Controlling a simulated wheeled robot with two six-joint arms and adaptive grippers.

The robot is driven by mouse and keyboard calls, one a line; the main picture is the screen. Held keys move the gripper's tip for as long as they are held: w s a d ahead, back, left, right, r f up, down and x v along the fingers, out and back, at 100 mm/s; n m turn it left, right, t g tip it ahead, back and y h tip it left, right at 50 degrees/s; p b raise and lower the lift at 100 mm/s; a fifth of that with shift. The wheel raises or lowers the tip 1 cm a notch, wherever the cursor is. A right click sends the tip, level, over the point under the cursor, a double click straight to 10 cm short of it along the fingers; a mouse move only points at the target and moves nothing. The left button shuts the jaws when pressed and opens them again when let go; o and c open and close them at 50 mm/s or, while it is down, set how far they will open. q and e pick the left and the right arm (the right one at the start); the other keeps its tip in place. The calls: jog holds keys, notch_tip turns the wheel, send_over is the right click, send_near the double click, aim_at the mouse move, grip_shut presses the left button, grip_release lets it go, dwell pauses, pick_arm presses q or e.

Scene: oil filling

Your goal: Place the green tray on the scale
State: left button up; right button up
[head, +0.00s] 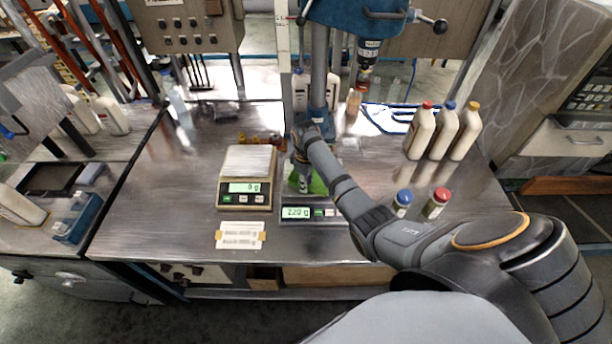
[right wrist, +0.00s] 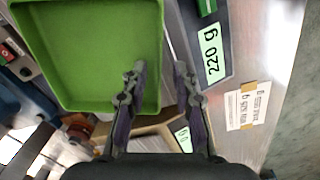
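The green tray (right wrist: 88,50) lies on the right-hand scale (head: 314,212), whose display reads about 220 g. In the head view my right arm hides most of the tray (head: 317,184). My right gripper (right wrist: 158,72) is open, with one finger over the tray's inside and the other outside its side wall; gaps show between the fingers and the wall. It also shows in the head view (head: 303,178). The left-hand scale (head: 241,192) is empty and reads 0 g. My left gripper is not in view.
A label card (head: 240,235) lies in front of the left-hand scale. Two small jars with blue (head: 402,203) and red (head: 436,205) caps stand to the right. White bottles (head: 442,132) stand farther back. A drill press column (head: 319,70) rises behind the tray.

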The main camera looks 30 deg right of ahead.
notch_tip(320, 180, up, 11)
jog(key=b, duration=0.2)
jog(key=shift+r, duration=0.15)
jog(key=shift+s+a, duration=0.1)
